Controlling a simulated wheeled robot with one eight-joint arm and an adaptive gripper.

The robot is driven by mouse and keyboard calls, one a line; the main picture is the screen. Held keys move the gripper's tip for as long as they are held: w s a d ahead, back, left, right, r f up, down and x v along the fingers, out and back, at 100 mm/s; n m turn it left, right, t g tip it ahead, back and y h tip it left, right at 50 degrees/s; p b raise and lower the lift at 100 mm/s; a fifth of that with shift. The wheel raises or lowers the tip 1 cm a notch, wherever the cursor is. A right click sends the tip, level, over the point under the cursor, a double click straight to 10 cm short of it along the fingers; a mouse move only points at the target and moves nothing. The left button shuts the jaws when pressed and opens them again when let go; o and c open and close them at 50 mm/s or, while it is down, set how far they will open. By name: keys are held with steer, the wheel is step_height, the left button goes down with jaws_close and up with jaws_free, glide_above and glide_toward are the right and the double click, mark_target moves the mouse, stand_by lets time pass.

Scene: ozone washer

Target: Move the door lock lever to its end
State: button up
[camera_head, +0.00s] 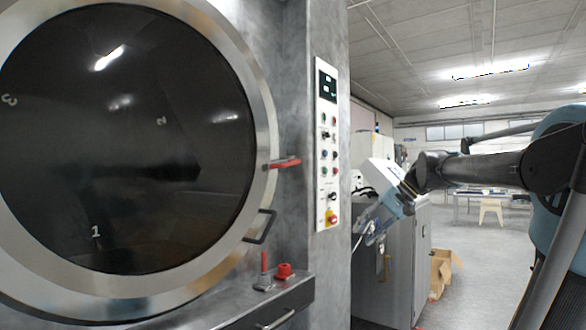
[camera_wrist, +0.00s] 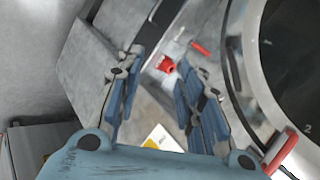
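A flat red lever (camera_head: 284,163) sticks out from the right side of the round washer door's metal ring (camera_head: 262,110); it is probably the door lock lever. It also shows at the lower right in the wrist view (camera_wrist: 281,151), beside the door's edge. A short upright red-handled lever (camera_head: 264,262) and a red knob (camera_head: 284,270) stand on the ledge below. In the wrist view, the red-handled lever (camera_wrist: 201,48) and the knob (camera_wrist: 167,64) lie beyond my fingers. My gripper (camera_head: 371,238) is right of the washer, apart from both levers. In the wrist view its fingers (camera_wrist: 160,60) are spread and empty.
A dark door handle (camera_head: 262,227) is on the ring below the red lever. A control panel (camera_head: 327,145) with buttons is on the washer's front. A grey cabinet (camera_head: 405,255) stands behind my gripper, and a cardboard box (camera_head: 443,270) lies on the floor.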

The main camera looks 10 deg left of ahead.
mark_target(294, 163)
steer(key=w+a+r+g+y, duration=0.1)
steer(key=w+a+r+y, duration=0.35)
steer(key=r, duration=0.75)
steer(key=w+a+r+y, duration=0.2)
steer(key=w+a+r, duration=0.3)
steer(key=w+r, duration=0.55)
steer(key=shift+n, duration=0.3)
steer(key=x, duration=0.5)
steer(key=s+r+x, duration=0.1)
steer(key=x, duration=0.5)
steer(key=s+x, duration=0.1)
steer(key=x, duration=0.5)
steer(key=shift+s+a+r, duration=0.1)
steer(key=shift+a+r, duration=0.2)
steer(key=shift+r, duration=0.05)
jaws_close()
